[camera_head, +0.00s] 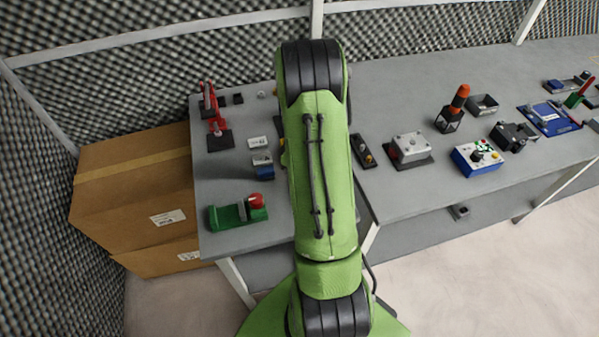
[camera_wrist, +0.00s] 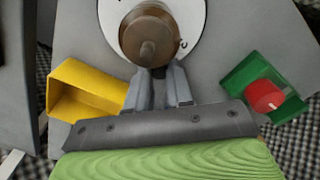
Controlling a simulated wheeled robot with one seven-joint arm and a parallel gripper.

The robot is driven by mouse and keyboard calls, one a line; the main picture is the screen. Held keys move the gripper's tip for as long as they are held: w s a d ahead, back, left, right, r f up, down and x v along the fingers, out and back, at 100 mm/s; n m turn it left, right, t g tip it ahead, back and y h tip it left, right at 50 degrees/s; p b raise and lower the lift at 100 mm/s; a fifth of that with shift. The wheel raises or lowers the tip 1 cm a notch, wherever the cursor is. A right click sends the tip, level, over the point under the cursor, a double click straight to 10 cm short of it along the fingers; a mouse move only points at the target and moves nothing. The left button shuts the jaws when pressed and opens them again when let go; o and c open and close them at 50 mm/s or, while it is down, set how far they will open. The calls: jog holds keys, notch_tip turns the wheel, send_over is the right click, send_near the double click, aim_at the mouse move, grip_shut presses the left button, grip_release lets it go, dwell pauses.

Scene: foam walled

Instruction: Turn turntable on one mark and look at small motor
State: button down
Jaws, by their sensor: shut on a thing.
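In the wrist view the turntable (camera_wrist: 193,12) is a white disc with a dark mark at its rim. The small motor (camera_wrist: 150,35), a brown round body with a stub facing the camera, sits on the disc. My gripper (camera_wrist: 164,72) reaches over the disc's near edge, just below the motor. Its fingers are close together on a small dark part there, seemingly the turntable's grip; the contact is mostly hidden. In the head view my green arm hides the turntable, the motor and the gripper.
A yellow open box (camera_wrist: 85,90) stands left of my fingers. A green block with a red knob (camera_wrist: 265,95) is at the right; it also shows in the head view (camera_head: 238,212). A red clamp (camera_head: 214,115) and a grey box (camera_head: 410,146) share the bench. Cartons (camera_head: 135,185) stand left.

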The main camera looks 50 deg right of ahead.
jog(key=shift+a, duration=0.1)
dwell(0.3)
jog(key=c, duration=1)
grip_release()
notch_tip(320, 180, up, 16)
jog(key=p, duration=0.2)
jog(key=shift+f+p, duration=0.1)
jog(key=shift+p, duration=0.2)
jog(key=shift+a, duration=0.1)
